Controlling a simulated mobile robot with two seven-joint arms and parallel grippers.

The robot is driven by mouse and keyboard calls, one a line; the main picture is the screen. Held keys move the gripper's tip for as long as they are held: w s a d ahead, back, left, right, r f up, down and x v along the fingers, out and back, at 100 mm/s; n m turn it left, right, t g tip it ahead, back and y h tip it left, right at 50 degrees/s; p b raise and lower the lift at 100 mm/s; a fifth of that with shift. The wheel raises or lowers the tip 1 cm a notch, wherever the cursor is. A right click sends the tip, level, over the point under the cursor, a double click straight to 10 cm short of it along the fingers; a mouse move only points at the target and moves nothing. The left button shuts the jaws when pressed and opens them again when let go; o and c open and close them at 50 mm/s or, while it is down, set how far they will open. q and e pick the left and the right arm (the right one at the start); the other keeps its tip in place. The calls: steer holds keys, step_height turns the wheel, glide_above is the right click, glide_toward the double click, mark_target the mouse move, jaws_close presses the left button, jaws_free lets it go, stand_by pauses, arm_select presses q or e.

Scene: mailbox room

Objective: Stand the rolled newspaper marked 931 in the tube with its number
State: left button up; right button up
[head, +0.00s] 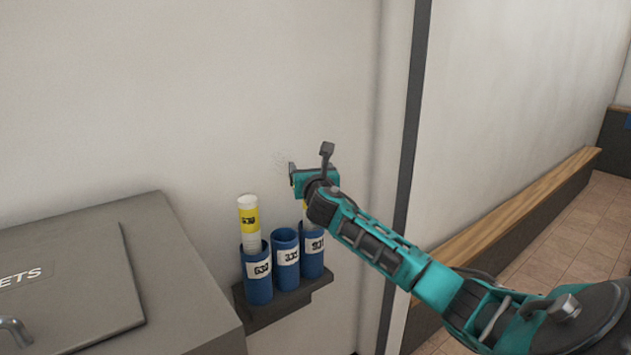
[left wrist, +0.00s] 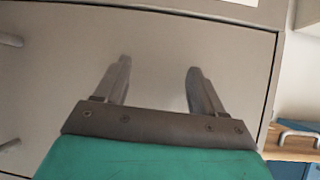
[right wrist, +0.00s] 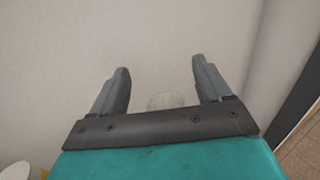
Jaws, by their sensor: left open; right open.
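Three blue tubes stand in a row on a small dark shelf. The right tube (head: 312,262) has a label that seems to read 931. A pale rolled newspaper (head: 316,216) with a yellow band stands in it, mostly hidden behind my right arm; its number cannot be read. My right gripper (head: 308,160) is above this tube, open. A faint round pale shape, perhaps the roll's end, shows between its fingers in the right wrist view (right wrist: 172,101); they do not grip it. My left gripper (left wrist: 158,85) is open and empty before a grey panel.
Another yellow-banded roll (head: 248,219) stands in the left tube (head: 257,275). The middle tube (head: 286,262) looks empty. A grey cabinet (head: 165,240) is left of the shelf (head: 285,303). A wooden bench (head: 520,205) runs along the wall at right.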

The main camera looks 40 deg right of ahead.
steer(key=v, duration=1.1)
steer(key=shift+s+a+p, duration=0.2)
steer(key=shift+s+p, duration=0.1)
steer(key=shift+p, duration=0.1)
stand_by(0.4)
